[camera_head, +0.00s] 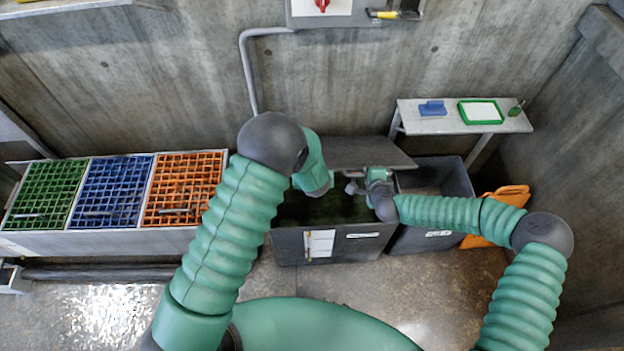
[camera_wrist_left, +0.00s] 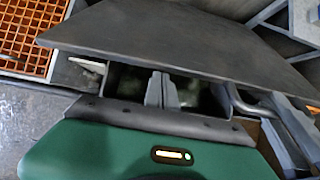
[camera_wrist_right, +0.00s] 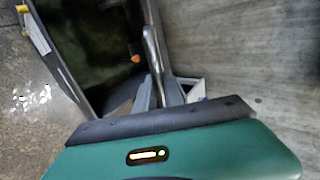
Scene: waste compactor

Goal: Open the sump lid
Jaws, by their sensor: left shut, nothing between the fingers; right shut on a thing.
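The sump is a dark grey bin (camera_head: 290,245) with a murky green inside, at the middle of the head view. Its dark grey lid (camera_head: 365,153) is raised along the back, tilted above the opening. The lid also shows as a broad plate (camera_wrist_left: 180,40) in the left wrist view. My right gripper (camera_head: 352,186) is at the lid's front side, over the bin. In the right wrist view it is shut on a silver bar (camera_wrist_right: 151,45), apparently the lid handle. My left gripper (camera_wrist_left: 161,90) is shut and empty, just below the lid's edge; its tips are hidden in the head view.
A second grey bin (camera_head: 440,178) stands right of the sump, with an orange object (camera_head: 503,198) beyond. Green, blue and orange grates (camera_head: 183,180) lie at the left. A small shelf (camera_head: 455,122) is on the back wall. The floor in front is mostly clear.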

